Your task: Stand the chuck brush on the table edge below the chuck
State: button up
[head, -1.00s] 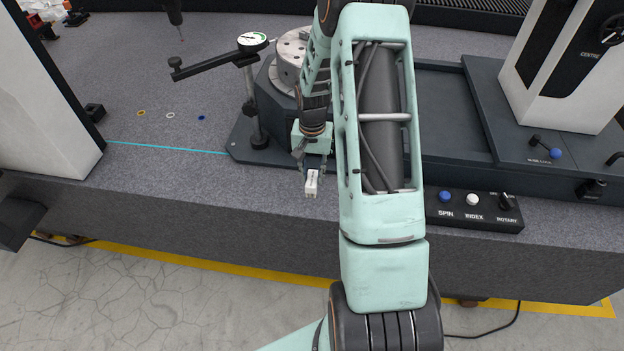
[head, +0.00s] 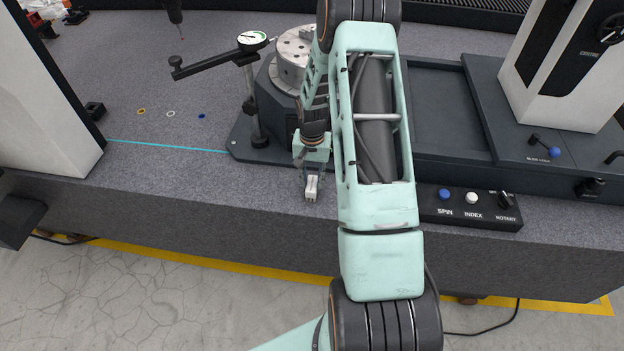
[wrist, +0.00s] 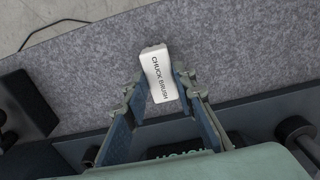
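The chuck brush (head: 311,188) is a small white block at the front edge of the granite table (head: 215,185), below the chuck (head: 291,62). In the wrist view the brush (wrist: 159,76) shows its "CHUCK BRUSH" lettering. My gripper (head: 311,178) has one finger on each side of the brush and is closed on it; the fingertips (wrist: 160,82) lie against its sides in the wrist view. I cannot tell whether its lower end touches the granite. The chuck is partly hidden behind my arm.
A dial indicator (head: 252,41) on a stand is left of the chuck. A button panel (head: 470,209) lies right of my arm on the front edge.

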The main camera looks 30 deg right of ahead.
aim_at(312, 184)
jog(key=o, duration=0.4)
notch_tip(312, 184, up, 12)
jog(key=shift+r+b, duration=0.2)
jog(key=shift+b, duration=0.15)
dwell(0.7)
